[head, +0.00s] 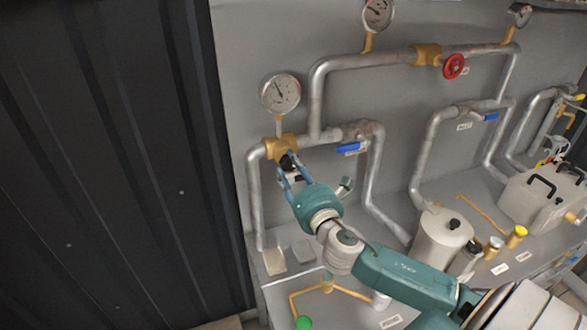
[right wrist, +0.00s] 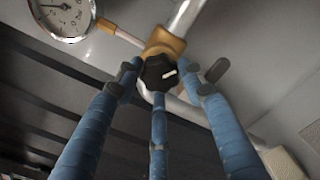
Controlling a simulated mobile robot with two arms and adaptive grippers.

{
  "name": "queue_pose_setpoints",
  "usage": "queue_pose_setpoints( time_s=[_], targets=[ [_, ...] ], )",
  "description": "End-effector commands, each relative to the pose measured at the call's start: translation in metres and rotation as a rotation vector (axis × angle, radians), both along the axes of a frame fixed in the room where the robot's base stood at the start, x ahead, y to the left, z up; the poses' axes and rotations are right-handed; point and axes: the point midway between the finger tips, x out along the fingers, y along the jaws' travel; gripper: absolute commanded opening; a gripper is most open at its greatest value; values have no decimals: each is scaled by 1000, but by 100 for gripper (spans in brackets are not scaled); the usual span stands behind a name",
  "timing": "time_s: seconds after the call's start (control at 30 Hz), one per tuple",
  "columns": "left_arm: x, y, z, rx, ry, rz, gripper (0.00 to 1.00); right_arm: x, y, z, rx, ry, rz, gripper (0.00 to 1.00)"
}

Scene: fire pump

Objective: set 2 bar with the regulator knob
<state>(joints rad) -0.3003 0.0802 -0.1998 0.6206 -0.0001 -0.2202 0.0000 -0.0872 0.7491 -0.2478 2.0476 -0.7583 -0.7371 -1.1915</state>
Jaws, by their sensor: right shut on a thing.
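The regulator knob (right wrist: 158,73) is black with a white mark, on a brass valve body (right wrist: 163,45). In the head view the brass body (head: 279,148) sits in the left pipe run, and the knob (head: 287,159) is partly hidden by my fingers. My right gripper (head: 289,172) is shut on the knob, its blue fingers around it in the right wrist view. A round white pressure gauge (head: 280,94) stands above the valve, its needle pointing up and slightly left. The gauge (right wrist: 62,14) is cut off in the right wrist view. My left gripper is not in view.
A blue lever (head: 349,147) and a red handwheel (head: 453,66) are on the pipes to the right. A second gauge (head: 378,13) is at the top. A white tank (head: 443,238) stands on the bench. A dark ribbed wall (head: 110,160) fills the left.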

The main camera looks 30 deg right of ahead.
Motion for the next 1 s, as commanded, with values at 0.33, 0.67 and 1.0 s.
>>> queue_pose_setpoints(
  time_s=[0.33, 0.67, 1.0],
  targets=[
    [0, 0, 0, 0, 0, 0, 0, -1, 2, -8, -84, 35, 5, 13],
    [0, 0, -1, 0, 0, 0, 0, -2, 2, -9, -90, 40, 5, 13],
    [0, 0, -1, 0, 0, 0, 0, -1, 1, -7, -90, 34, 2, 58]
  ],
)
